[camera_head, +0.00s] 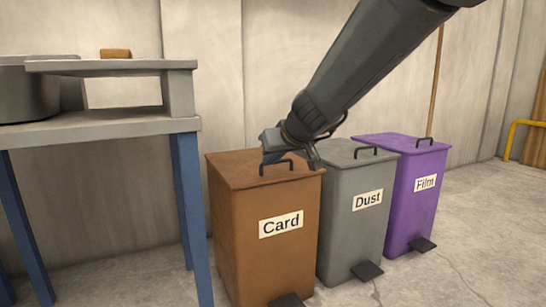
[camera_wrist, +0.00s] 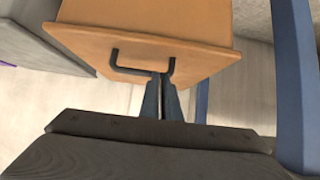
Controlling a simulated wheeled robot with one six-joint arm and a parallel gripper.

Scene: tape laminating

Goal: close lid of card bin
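The brown card bin (camera_head: 268,243) stands upright, with a white "Card" label on its front. Its lid (camera_head: 229,170) lies flat on the bin body, with no gap visible at the front edge. A dark lid handle (camera_head: 291,167) stands near the front edge and also shows in the wrist view (camera_wrist: 138,72). My gripper (camera_head: 290,158) is just above the lid at the handle. In the wrist view my fingers (camera_wrist: 161,84) are close together, their tips overlapping the handle's right part. Whether they touch or pinch it is unclear.
The grey dust bin (camera_head: 352,228) and purple film bin (camera_head: 413,202) stand in a row to the right, lids down. A grey table (camera_head: 100,126) with blue legs stands close on the left. Each bin has a foot pedal in front. Open floor lies at the right front.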

